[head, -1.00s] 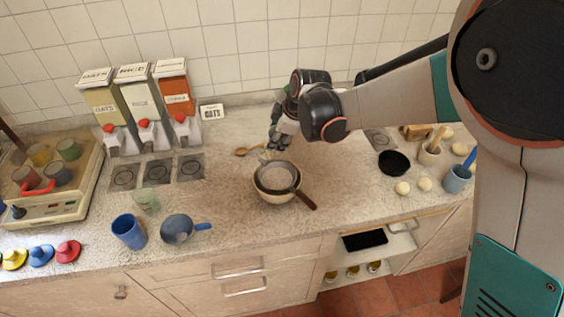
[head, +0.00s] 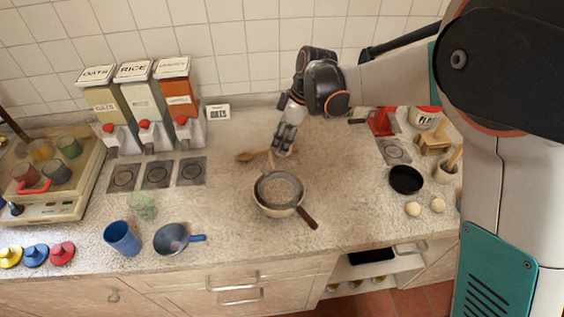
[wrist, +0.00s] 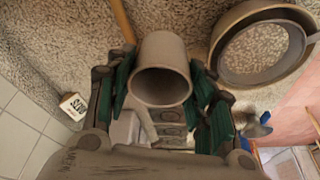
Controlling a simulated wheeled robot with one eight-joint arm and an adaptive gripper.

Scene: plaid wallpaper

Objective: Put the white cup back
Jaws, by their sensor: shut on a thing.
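My gripper (head: 285,140) hangs over the counter, behind the bowl, toward the tiled wall. In the wrist view my gripper (wrist: 160,95) has its dark green finger pads on both sides of a plain pale, greyish cup (wrist: 160,50) and is shut on it. The cup's round open mouth faces the wrist camera. This looks like the white cup, shaded grey here. In the head view I cannot make the cup out clearly from the fingers.
A bowl (head: 262,207) with a strainer (head: 279,188) on it stands in front of my gripper; a wooden spoon (head: 243,157) lies behind. Dispensers (head: 140,100), a blue cup (head: 122,238) and a machine holding coloured cups (head: 50,208) stand left. A black pan (head: 406,180) lies right.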

